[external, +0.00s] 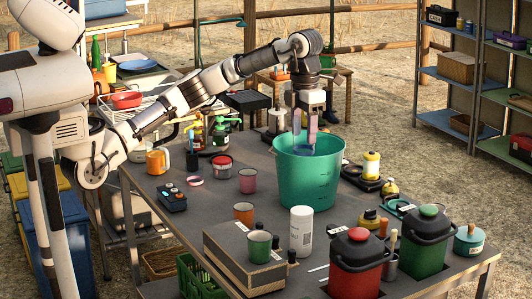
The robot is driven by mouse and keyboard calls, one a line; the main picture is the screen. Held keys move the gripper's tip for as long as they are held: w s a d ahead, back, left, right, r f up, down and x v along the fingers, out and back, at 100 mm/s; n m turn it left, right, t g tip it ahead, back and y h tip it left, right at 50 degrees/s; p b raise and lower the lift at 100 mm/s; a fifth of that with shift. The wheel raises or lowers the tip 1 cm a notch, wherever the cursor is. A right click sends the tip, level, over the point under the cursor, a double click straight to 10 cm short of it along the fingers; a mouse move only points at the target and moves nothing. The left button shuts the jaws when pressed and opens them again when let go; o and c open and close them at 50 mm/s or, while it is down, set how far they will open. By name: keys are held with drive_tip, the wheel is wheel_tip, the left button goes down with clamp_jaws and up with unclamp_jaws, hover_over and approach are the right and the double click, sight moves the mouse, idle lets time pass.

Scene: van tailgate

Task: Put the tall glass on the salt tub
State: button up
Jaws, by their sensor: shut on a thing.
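My gripper (305,136) points down over the green bucket (308,184) on the table. It is shut on a bluish see-through thing, which looks like the tall glass (302,149). The glass shows against the bucket's inside wall. I cannot tell whether it is inside the bucket or only above it. A white cylinder with small print (301,231) stands upright in front of the bucket and may be the salt tub. The print is too small to read.
A grey box (237,262) with a green cup (260,246) stands at the front. A red-bodied bin (354,275) and another dark-lidded bin (422,247) stand front right. Clear tabletop shows near the left edge.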

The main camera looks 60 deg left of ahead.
wheel_tip(320, 180, down, 15)
drive_tip(key=shift+p, duration=0.8)
drive_tip(key=shift+f, duration=0.2)
drive_tip(key=o, duration=1)
drive_tip(key=shift+r, duration=0.1)
wheel_tip(320, 180, up, 12)
drive_tip(key=shift+r+b, duration=0.1)
drive_tip(key=shift+b, duration=0.55)
